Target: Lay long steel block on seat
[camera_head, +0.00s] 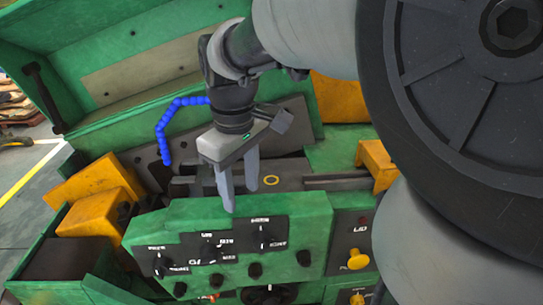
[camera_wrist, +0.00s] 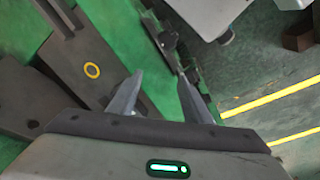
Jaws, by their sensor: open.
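My gripper (camera_head: 241,196) is open and points down above the green machine, behind its control panel. Its two pale fingers also show in the wrist view (camera_wrist: 160,76), with nothing between them. A dark flat steel surface with a yellow ring (camera_head: 271,180) lies just right of the fingers; it appears as a long dark plate (camera_wrist: 85,52) in the wrist view. A dark steel bar (camera_head: 335,182) runs right from it. I cannot tell for sure which piece is the long steel block or which is the seat.
The green control panel (camera_head: 230,240) with several black knobs stands in front of the gripper. Orange blocks (camera_head: 95,195) flank the left, another (camera_head: 377,163) the right. A blue segmented hose (camera_head: 164,128) rises behind left. A raised green cover (camera_head: 120,75) stands at the back.

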